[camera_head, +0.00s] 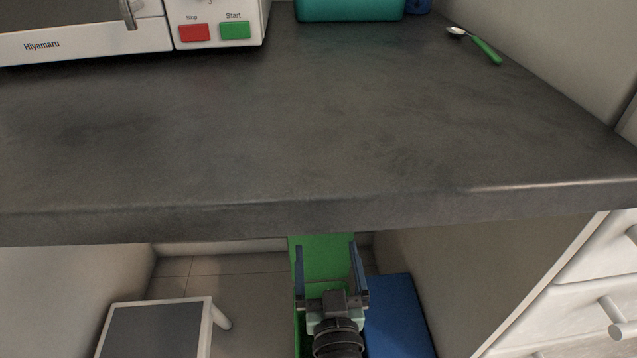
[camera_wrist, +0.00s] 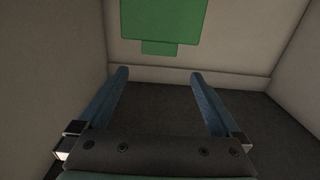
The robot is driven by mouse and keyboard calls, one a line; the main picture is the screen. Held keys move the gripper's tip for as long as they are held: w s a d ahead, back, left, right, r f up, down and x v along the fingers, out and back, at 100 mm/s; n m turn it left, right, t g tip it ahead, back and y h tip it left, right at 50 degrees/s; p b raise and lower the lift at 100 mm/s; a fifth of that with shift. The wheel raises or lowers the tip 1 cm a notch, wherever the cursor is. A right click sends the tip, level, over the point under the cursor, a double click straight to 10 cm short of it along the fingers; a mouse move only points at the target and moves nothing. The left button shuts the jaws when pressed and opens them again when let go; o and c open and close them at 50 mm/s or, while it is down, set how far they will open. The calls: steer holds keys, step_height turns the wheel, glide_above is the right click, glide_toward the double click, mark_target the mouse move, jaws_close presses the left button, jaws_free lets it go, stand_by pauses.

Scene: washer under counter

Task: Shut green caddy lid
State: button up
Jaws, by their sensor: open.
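The green caddy shows under the counter in the head view as a flat green panel (camera_head: 325,260), probably its raised lid, with a narrow green edge (camera_head: 299,318) running down at the left. Most of the caddy is hidden behind my gripper and the counter. In the wrist view a green panel with a small tab (camera_wrist: 163,20) is at the top, ahead of the fingertips and apart from them. My gripper (camera_head: 327,250) is open and empty, with its blue fingers in front of the green panel. The open fingers also show in the wrist view (camera_wrist: 160,73).
The dark counter (camera_head: 300,130) overhangs my gripper. A blue box (camera_head: 397,318) stands close at the right under it. A white-framed stool (camera_head: 155,330) is at the left. A microwave (camera_head: 90,25), a teal container (camera_head: 350,9) and a green-handled spoon (camera_head: 485,48) are on the counter.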

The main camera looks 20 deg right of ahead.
steer(key=shift+f+b+x, duration=0.2)
steer(key=shift+b+x, duration=2.3)
steer(key=shift+x, duration=3.95)
jaws_close()
